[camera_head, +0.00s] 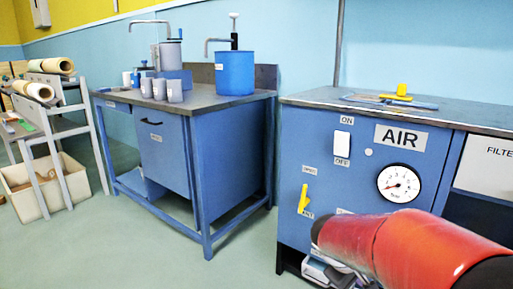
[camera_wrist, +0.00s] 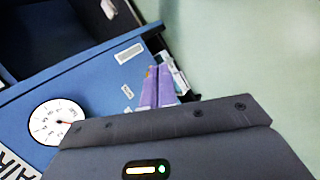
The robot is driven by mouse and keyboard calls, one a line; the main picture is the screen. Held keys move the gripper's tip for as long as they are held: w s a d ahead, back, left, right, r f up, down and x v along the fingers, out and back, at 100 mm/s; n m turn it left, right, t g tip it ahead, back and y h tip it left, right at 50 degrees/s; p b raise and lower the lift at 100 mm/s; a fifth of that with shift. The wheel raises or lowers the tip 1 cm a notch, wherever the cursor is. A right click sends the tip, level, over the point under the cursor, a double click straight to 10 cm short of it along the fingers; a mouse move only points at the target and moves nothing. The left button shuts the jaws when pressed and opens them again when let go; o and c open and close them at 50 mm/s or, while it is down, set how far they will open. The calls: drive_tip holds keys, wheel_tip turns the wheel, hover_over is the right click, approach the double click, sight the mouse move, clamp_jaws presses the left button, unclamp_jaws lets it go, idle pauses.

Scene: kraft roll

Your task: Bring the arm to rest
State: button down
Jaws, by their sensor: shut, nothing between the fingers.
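My red arm (camera_head: 400,240) reaches in from the lower right of the head view, in front of the blue AIR cabinet (camera_head: 330,185). My gripper (camera_head: 322,271) is low by the cabinet's front, partly cut off by the bottom edge and partly hidden by the arm. In the wrist view its purple-looking fingers (camera_wrist: 157,75) are together and empty. Beyond them is the cabinet front, seen at a slant. I cannot tell whether the gripper touches the cabinet.
The cabinet has a gauge (camera_head: 399,184), a white switch (camera_head: 342,144) and a yellow lever (camera_head: 303,198). Left of it stands a blue bench (camera_head: 165,155) with a blue pot (camera_head: 235,73). A roll rack (camera_head: 52,110) and bin (camera_head: 55,188) are far left. Open floor (camera_head: 125,245) lies in front.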

drive_tip(key=s+a+r+m+t+y+p, duration=0.1)
drive_tip(key=s+a+r+m+y, duration=0.2)
drive_tip(key=s, duration=0.5)
drive_tip(key=s+a+r+m+t+y+p, duration=0.1)
drive_tip(key=s+a+r+m+y, duration=0.2)
drive_tip(key=s, duration=0.6)
wheel_tip(320, 180, up, 3)
drive_tip(key=shift+s+a+r+t+p, duration=0.15)
drive_tip(key=shift+a+t+p, duration=0.2)
drive_tip(key=shift+a, duration=0.9)
